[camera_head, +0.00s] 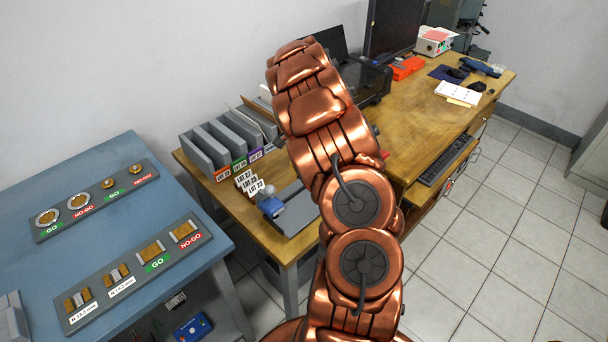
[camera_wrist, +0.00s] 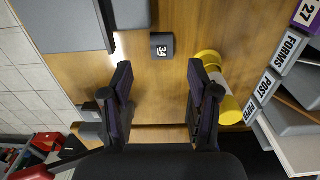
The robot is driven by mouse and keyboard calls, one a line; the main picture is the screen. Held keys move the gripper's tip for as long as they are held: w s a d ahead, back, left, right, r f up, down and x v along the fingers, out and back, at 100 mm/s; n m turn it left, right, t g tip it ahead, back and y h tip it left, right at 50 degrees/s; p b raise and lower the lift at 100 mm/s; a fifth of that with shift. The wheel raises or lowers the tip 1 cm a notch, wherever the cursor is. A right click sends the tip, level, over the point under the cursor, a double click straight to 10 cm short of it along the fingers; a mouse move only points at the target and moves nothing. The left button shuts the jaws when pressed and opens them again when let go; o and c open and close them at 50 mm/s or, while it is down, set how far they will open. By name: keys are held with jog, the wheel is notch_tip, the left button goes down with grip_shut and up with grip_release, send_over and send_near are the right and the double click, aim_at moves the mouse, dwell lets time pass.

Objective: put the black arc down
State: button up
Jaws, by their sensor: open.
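In the wrist view, a small dark piece with a white label reading 34 (camera_wrist: 162,46) lies on the bare wooden desk top; it looks like the black arc, though its curve is hard to make out. My gripper (camera_wrist: 160,76) is open, with nothing between its two fingers. The dark piece is ahead of the fingertips, roughly centred between them and apart from both. In the head view my copper arm hides the gripper and the dark piece.
A yellow cylinder with a white band (camera_wrist: 207,58) is close by the right finger. A grey surface (camera_wrist: 70,25) is at upper left. Bins labelled Forms (camera_wrist: 284,50) and Post stand at right. The blue bench (camera_head: 120,218) carries gauge plates. Grey lot bins (camera_head: 213,150) stand on the wooden desk (camera_head: 412,118).

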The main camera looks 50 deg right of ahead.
jog(key=shift+w+d+f+p, duration=0.15)
jog(key=shift+f+p, duration=0.35)
jog(key=shift+f, duration=0.95)
jog(key=shift+s+d+f+p, duration=0.1)
jog(key=shift+f+p, duration=0.4)
jog(key=shift+f, duration=0.95)
jog(key=shift+w, duration=0.1)
grip_shut()
jog(key=shift+r, duration=0.15)
notch_tip(320, 180, up, 10)
jog(key=b, duration=0.2)
jog(key=w+a+n, duration=0.2)
jog(key=a+n, duration=0.4)
jog(key=a, duration=0.6)
jog(key=w+a+n, duration=0.3)
jog(key=a+n, duration=0.2)
jog(key=a, duration=0.7)
jog(key=w+a+r+n+p, duration=0.1)
jog(key=a+n, duration=0.5)
jog(key=a, duration=0.6)
jog(key=shift+w+a+n, duration=0.25)
jog(key=shift+w+n, duration=0.05)
jog(key=shift+w, duration=0.35)
jog(key=shift+s+a+n, duration=0.1)
jog(key=shift+a+n, duration=0.2)
jog(key=shift+a, duration=0.15)
